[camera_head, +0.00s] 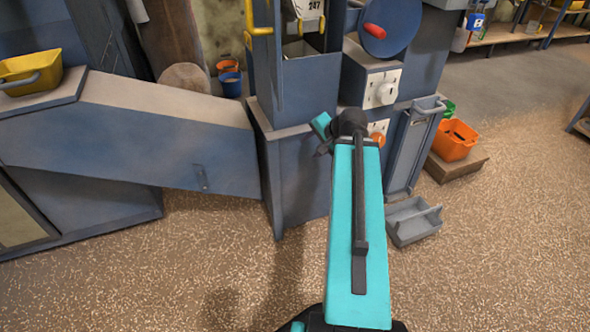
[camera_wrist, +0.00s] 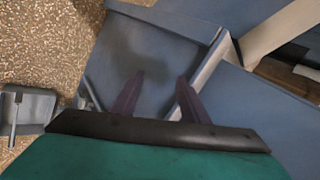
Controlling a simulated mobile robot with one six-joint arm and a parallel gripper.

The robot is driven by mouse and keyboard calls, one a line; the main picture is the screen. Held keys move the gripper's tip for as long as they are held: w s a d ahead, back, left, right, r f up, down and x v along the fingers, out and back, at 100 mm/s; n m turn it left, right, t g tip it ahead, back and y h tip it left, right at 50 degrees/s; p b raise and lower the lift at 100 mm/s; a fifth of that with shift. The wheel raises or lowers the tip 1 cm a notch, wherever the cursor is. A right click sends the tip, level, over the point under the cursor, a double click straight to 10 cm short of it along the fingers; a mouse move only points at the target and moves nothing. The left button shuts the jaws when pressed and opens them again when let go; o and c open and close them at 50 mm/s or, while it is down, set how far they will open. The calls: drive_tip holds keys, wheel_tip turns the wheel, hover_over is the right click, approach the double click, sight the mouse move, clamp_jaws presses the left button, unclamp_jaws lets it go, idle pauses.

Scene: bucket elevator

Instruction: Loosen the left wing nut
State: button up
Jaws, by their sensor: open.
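I cannot make out a left wing nut in either view; it is hidden or too small to tell. The blue-grey bucket elevator housing (camera_head: 294,165) stands at the centre of the head view, partly behind my arm. My gripper (camera_wrist: 161,76) shows in the wrist view as two dark fingers spread apart, with nothing between them. Behind the fingers is a blue-grey panel (camera_wrist: 140,50) with a pale edge. In the head view my gripper is at the housing's front, mostly hidden by my arm; I cannot tell whether it touches.
A sloping chute (camera_head: 130,130) joins the housing on the left, with a yellow bucket (camera_head: 30,70) on top. A control box (camera_head: 375,85) and a red-handled wheel (camera_head: 388,35) are at upper right. A grey tray (camera_head: 412,222) and orange bin (camera_head: 455,140) stand right. Front floor is clear.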

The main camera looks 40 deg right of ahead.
drive_tip(key=s+d+r+m+t+h+b, duration=0.25)
drive_tip(key=s+d+r+b, duration=0.25)
drive_tip(key=d+r, duration=0.25)
drive_tip(key=s+d+r+m+t+h+b, duration=0.2)
drive_tip(key=s+d+r+m+b, duration=0.15)
drive_tip(key=s+d+r, duration=0.45)
drive_tip(key=s+a+r+m+t+h+b, duration=0.1)
drive_tip(key=s+r+h+b, duration=0.5)
drive_tip(key=s+r, duration=0.9)
wheel_tip(320, 180, up, 4)
drive_tip(key=m+t+b, duration=0.1)
drive_tip(key=m+b, duration=0.1)
drive_tip(key=b, duration=0.1)
drive_tip(key=shift+a+f+m+b, duration=0.15)
drive_tip(key=shift+a+m+b, duration=0.15)
drive_tip(key=shift+c, duration=1.2)
drive_tip(key=shift+s, duration=0.15)
